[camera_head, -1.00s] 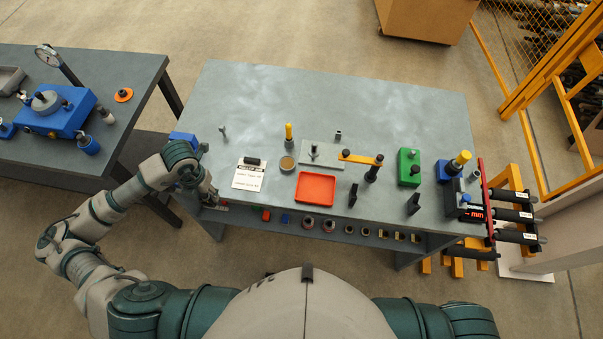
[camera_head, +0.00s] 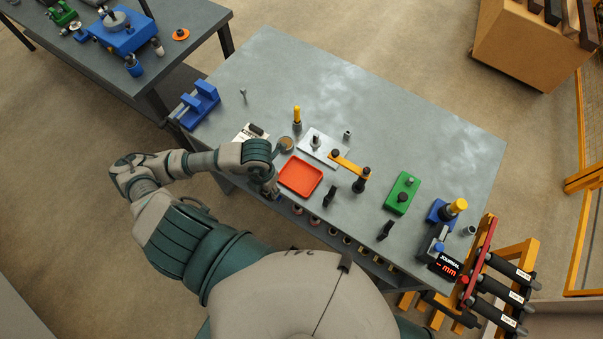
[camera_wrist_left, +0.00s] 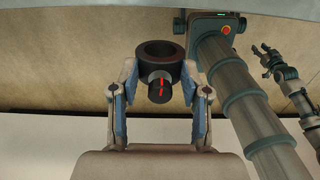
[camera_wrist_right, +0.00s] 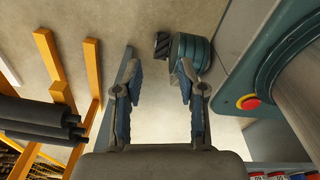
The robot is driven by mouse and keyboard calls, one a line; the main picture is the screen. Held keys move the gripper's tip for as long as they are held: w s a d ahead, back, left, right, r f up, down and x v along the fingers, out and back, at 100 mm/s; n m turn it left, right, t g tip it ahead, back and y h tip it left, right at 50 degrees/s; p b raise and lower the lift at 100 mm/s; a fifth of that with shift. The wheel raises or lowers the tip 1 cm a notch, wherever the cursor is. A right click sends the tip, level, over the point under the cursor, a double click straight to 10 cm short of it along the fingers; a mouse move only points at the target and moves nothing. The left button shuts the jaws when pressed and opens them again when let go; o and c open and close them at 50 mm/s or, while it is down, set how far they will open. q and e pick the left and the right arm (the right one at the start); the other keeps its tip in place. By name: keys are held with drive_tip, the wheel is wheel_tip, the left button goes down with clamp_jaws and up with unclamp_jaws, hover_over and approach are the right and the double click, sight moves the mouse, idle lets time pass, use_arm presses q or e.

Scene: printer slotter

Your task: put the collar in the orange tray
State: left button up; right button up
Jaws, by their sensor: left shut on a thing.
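The collar (camera_wrist_left: 159,54) is a dark ring with a round stub marked in red. It sits between the fingertips of my left gripper (camera_wrist_left: 159,80) in the left wrist view. In the head view my left gripper (camera_head: 270,190) is just left of the orange tray (camera_head: 300,176), over the bench's front edge; the collar is not clearly visible there. The tray is a shallow red-orange square and looks empty. My right gripper (camera_wrist_right: 157,68) is open and empty in the right wrist view, and does not show in the head view.
On the bench (camera_head: 400,130) a grey plate (camera_head: 316,145) and yellow arm (camera_head: 347,164) stand behind the tray. Black stands (camera_head: 330,196) are to its right, a brass-coloured ring (camera_head: 286,143) to its upper left. A green block (camera_head: 402,194) stands farther right. The back of the bench is clear.

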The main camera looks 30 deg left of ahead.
use_arm(q)
drive_tip(key=w+d+f+p, duration=0.1)
drive_tip(key=w, duration=0.3)
drive_tip(key=w+d+f+p, duration=0.1)
drive_tip(key=w, duration=0.3)
drive_tip(key=w+d+f+p, duration=0.1)
drive_tip(key=w+d, duration=0.1)
drive_tip(key=w, duration=0.2)
drive_tip(key=shift+f, duration=0.75)
drive_tip(key=shift+a, duration=0.15)
drive_tip(key=o, duration=1.2)
drive_tip(key=shift+d, duration=0.2)
drive_tip(key=shift+o, duration=0.2)
drive_tip(key=shift+d, duration=0.3)
drive_tip(key=shift+r, duration=0.4)
wheel_tip(320, 180, up, 11)
drive_tip(key=shift+a+r, duration=0.15)
use_arm(e)
drive_tip(key=shift+w+d+r, duration=0.15)
drive_tip(key=shift+d+r, duration=0.3)
drive_tip(key=shift+r, duration=0.1)
